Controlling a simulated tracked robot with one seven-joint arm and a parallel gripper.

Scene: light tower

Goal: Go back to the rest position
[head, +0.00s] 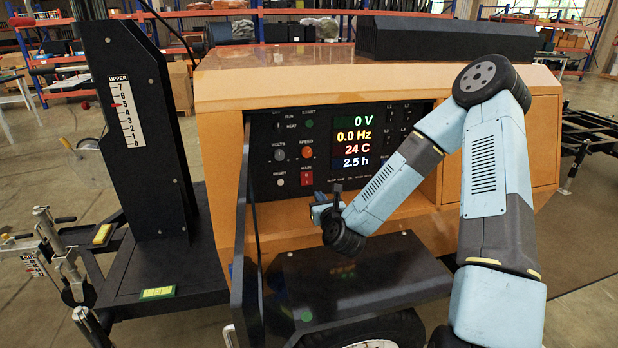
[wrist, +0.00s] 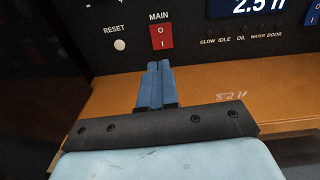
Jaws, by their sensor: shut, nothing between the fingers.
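My gripper (wrist: 155,84) shows in the wrist view with its two blue fingers together and nothing between them. The fingertips are just below the red MAIN rocker switch (wrist: 160,36), in front of the control panel. I cannot tell whether they touch the panel. In the head view my arm reaches in from the right, and my gripper is partly hidden behind my wrist, low in front of the panel (head: 290,130). The red MAIN switch (head: 307,179) also shows there. The panel display (head: 355,143) reads 0 V, 0.0 Hz, 24 C and 2.5 h.
The orange housing (head: 225,95) surrounds the panel recess. An open black door (head: 245,240) stands at the recess's left edge. A black shelf-like surface (head: 400,265) lies below my wrist. A black mast (head: 135,130) stands at left. Open floor (head: 590,310) shows at lower right.

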